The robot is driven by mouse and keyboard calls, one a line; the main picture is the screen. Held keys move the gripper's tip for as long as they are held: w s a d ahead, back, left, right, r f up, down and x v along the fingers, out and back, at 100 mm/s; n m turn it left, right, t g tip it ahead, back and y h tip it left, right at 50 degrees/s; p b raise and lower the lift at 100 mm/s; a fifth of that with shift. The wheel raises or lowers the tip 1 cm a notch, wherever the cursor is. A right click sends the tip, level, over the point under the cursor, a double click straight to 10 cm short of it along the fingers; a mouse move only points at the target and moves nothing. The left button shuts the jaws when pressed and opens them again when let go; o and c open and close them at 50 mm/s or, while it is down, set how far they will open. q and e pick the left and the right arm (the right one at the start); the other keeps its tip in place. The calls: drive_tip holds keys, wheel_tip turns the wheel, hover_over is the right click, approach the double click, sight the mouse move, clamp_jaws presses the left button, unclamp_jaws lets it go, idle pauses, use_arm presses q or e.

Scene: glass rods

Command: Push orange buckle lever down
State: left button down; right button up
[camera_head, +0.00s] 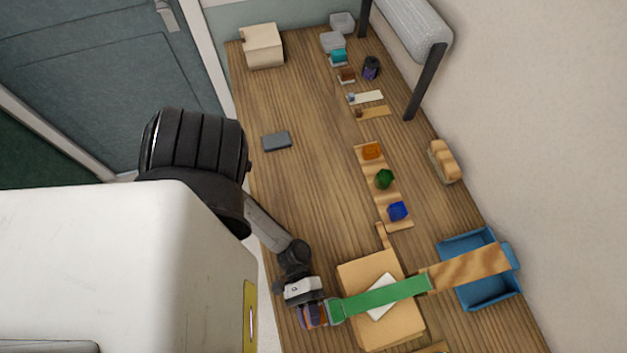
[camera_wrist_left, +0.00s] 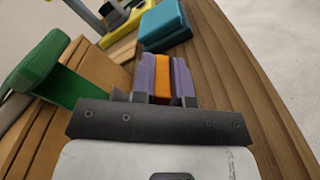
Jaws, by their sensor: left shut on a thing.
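The orange buckle lever (camera_wrist_left: 162,91) shows in the left wrist view as an orange strip between two purple finger-like pieces. My left gripper (camera_head: 312,316) is at the bottom of the head view, shut on the lever, whose orange also shows between the purple pieces there. A green strap or bar (camera_head: 385,297) ends beside the gripper and lies across a tan wooden block (camera_head: 352,276) with a white pad (camera_head: 381,283). The green piece also shows at the left of the left wrist view (camera_wrist_left: 40,68). The lever's lower part is hidden. My right gripper is not in view.
A brown wood-patterned strip (camera_head: 465,268) continues from the green piece over a blue bin (camera_head: 497,298). Orange, green and blue pieces sit on a wooden strip (camera_head: 366,160) further back. A dark grey block (camera_head: 277,141) lies at left. The middle of the table (camera_head: 310,190) is clear.

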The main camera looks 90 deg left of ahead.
use_arm(q)
drive_tip(key=c, duration=1.1)
unclamp_jaws()
drive_tip(key=shift+a, duration=0.1)
drive_tip(key=a+b, duration=0.1)
drive_tip(key=a, duration=0.3)
drive_tip(key=s+a+b, duration=0.1)
drive_tip(key=a, duration=0.2)
drive_tip(key=s+a+b, duration=0.1)
drive_tip(key=a, duration=0.3)
drive_tip(key=shift+s+a, duration=0.25)
drive_tip(key=shift+a, duration=0.1)
drive_tip(key=shift+s+a, duration=0.1)
drive_tip(key=shift+a, duration=0.8)
